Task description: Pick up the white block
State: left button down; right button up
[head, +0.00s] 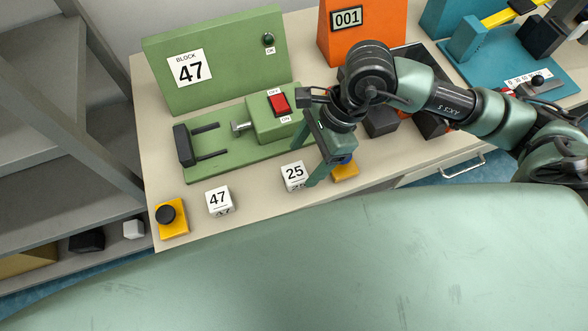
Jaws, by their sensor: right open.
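Two white blocks stand on the table's front part: one marked 47 (219,201) and one marked 25 (295,176). My right gripper (326,170) is open, pointing down just right of the 25 block. One finger is close beside that block; I cannot tell whether they touch. Nothing shows between the fingers. My left gripper is not in view.
A green gate fixture (215,60) labelled BLOCK 47 has a red switch (278,103). A yellow box with a black button (171,218) stands at the table's front left corner. Another yellow piece (345,172) is partly behind my gripper. An orange panel (345,45) stands behind my arm.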

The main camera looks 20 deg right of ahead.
aim_at(296, 172)
jog(key=p+x, duration=0.1)
jog(key=x, duration=0.4)
jog(key=shift+a+f+p, duration=0.2)
jog(key=shift+a+p, duration=0.05)
jog(key=shift+p, duration=0.1)
jog(key=shift+f, duration=0.3)
grip_shut()
jog(key=shift+r, duration=0.1)
notch_tip(296, 172, up, 20)
jog(key=b, duration=0.1)
dwell(0.4)
